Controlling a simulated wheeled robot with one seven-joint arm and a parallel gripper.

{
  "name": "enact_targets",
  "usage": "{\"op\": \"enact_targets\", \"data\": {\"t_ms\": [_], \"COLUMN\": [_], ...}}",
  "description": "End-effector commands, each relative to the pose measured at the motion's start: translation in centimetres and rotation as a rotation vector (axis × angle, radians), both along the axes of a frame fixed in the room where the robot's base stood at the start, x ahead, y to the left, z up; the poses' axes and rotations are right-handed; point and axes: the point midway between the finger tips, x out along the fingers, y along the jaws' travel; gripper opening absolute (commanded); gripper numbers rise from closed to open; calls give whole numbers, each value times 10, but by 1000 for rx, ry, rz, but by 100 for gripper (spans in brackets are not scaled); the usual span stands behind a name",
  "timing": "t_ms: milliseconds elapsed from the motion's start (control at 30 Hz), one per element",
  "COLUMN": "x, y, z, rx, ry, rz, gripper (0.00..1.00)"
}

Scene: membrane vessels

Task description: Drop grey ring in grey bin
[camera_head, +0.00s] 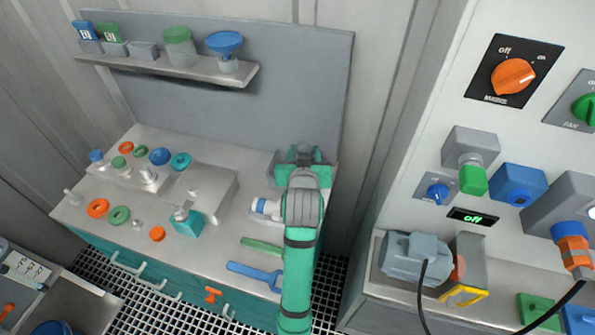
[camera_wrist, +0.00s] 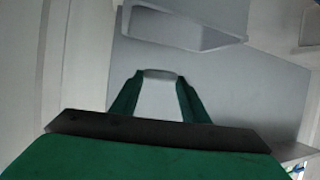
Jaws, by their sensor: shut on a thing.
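My gripper (camera_head: 305,155) is at the back right corner of the workbench, in front of the grey back panel. In the wrist view its two green fingers (camera_wrist: 160,82) are shut on a small pale grey piece (camera_wrist: 160,73), which looks like the grey ring seen edge-on. In the wrist view a grey open box (camera_wrist: 180,25), which looks like the grey bin, lies beyond the fingertips, with a visible gap to the piece. In the head view part of a grey box (camera_head: 281,163) shows just left of my gripper, mostly hidden by it.
A shelf (camera_head: 190,72) with cups and small boxes is on the back panel. A control cabinet (camera_head: 420,185) stands at right.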

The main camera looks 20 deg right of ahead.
Motion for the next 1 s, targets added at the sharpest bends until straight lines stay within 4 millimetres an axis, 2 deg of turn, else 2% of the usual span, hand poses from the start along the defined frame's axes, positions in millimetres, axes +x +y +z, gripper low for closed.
{"op": "enact_targets", "data": {"t_ms": [233,400,600,867,900,1000], "x": [2,1,-1,-1,-1,-1], "y": [9,5,-1,-3,-3,-3], "z": [-28,-44,-53,-53,-53,-53], "rx": [0,0,0,0,0,0], "ry": [4,4,2,1,1,1], "rz": [13,8,-2,-4,-4,-4], "gripper": [21,21,21,21,44,63]}}
